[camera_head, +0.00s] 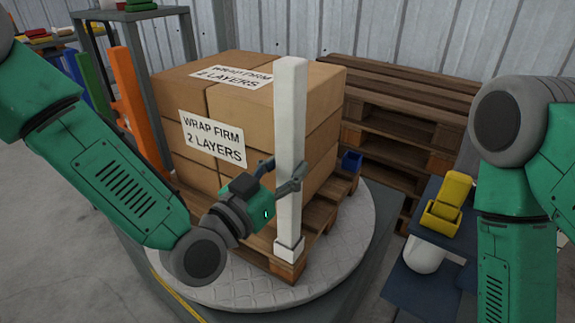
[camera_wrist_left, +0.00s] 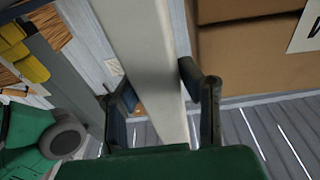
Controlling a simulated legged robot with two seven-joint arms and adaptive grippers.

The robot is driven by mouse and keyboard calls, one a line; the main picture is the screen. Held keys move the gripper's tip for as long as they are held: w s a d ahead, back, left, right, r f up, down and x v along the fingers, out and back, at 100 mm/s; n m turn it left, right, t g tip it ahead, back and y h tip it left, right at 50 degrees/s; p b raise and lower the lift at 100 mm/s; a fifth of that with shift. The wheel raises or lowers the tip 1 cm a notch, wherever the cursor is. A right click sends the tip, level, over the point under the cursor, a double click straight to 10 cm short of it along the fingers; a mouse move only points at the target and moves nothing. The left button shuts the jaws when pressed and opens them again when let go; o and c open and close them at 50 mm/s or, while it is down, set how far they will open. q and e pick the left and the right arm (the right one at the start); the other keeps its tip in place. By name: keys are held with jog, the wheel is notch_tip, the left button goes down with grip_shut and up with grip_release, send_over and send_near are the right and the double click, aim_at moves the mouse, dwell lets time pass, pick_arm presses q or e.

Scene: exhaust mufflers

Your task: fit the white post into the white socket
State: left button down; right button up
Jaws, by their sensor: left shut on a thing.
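The white post (camera_head: 290,110) stands about upright at the near corner of the stacked boxes. My left gripper (camera_head: 286,180) is shut on its lower half, and the post also shows between the fingers in the left wrist view (camera_wrist_left: 148,55). The white socket (camera_head: 289,249) sits on the near corner of the wooden pallet. The post's lower end meets the socket in the head view; I cannot tell whether it is inside or just in front of or above it. My right arm shows at the right, its gripper out of view.
The cardboard boxes (camera_head: 240,125) stand close behind the post on the pallet (camera_head: 325,212), on a round turntable (camera_head: 352,235). An orange post (camera_head: 128,95) stands at the left. A yellow piece (camera_head: 446,207) and a blue platform (camera_head: 425,262) are at the right.

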pick_arm(q)
jog(key=shift+f+b, duration=0.8)
jog(key=shift+f, duration=0.4)
jog(key=c, duration=1)
grip_release()
jog(key=v, duration=1.2)
jog(key=shift+f, duration=0.1)
